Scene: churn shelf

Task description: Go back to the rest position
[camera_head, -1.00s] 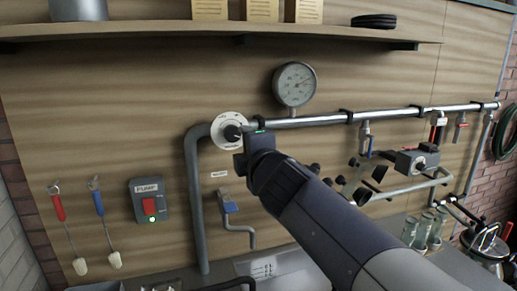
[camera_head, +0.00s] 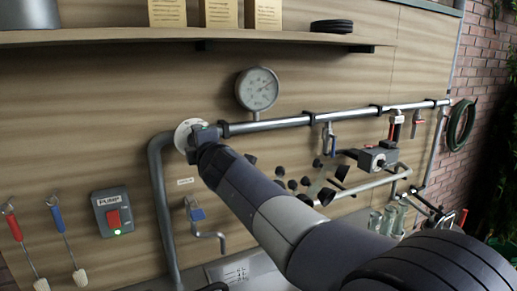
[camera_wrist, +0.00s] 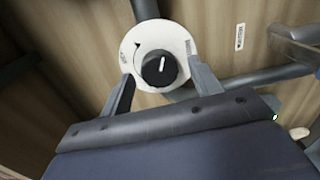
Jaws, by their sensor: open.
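My gripper (camera_head: 203,138) reaches to a round white dial (camera_head: 182,136) on the wooden wall panel and covers part of it in the head view. In the wrist view, my gripper (camera_wrist: 162,82) is open. Its two grey fingers stand on either side of the dial's black knob (camera_wrist: 160,68), with gaps between. The knob's white pointer line is close to upright in that view. The white dial plate (camera_wrist: 150,40) shows behind it with printed marks. Nothing is held between the fingers. How far the fingertips are from the panel is hard to tell.
A pressure gauge (camera_head: 257,89) stands above a horizontal pipe (camera_head: 290,122) right of the dial. A pump switch box (camera_head: 113,212) with a green light and two hanging brushes are at left. A shelf (camera_head: 120,37) runs above. Valves and glass jars (camera_head: 388,220) are at right.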

